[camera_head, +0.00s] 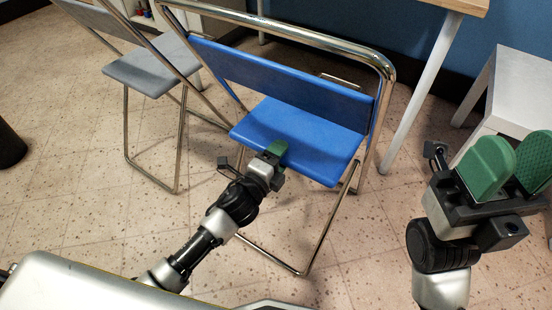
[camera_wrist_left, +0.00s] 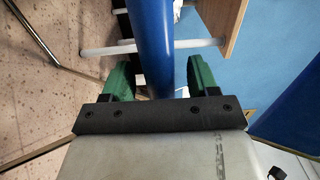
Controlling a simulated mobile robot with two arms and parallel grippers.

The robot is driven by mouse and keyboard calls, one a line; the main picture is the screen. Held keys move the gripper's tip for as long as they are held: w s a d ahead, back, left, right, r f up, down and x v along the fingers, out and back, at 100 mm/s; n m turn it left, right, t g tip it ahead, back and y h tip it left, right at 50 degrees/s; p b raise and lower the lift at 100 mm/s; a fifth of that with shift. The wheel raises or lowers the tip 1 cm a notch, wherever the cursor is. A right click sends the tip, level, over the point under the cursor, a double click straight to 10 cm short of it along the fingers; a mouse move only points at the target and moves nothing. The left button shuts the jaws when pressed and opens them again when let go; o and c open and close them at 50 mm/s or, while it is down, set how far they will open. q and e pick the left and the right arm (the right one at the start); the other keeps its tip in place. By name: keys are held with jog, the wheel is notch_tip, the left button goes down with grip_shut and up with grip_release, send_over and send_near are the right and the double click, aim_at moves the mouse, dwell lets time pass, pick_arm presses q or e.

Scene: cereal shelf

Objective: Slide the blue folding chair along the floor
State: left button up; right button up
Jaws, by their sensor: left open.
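The blue folding chair (camera_head: 315,130) stands unfolded on the floor in the middle of the head view, with a blue seat, a blue backrest and a bent metal tube frame. My left gripper (camera_head: 274,155) is at the near edge of the seat. In the left wrist view my left gripper (camera_wrist_left: 159,82) is open, with its green fingers on either side of the blue seat edge (camera_wrist_left: 154,35); gaps show beside it. My right gripper (camera_head: 515,166) is at the right of the head view, away from the chair, its green fingers apart with nothing between them.
A grey folding chair (camera_head: 155,67) stands to the left. A table with a white leg (camera_head: 420,95) is behind and right of the blue chair. A white stool or small table (camera_head: 520,90) stands at the far right. Tiled floor (camera_head: 85,200) is open at the left and front.

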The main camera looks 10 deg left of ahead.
pick_arm(q)
jog(key=shift+c, duration=0.4)
grip_shut()
jog(key=shift+s+f, duration=0.1)
jog(key=shift+f, duration=0.25)
dwell(0.4)
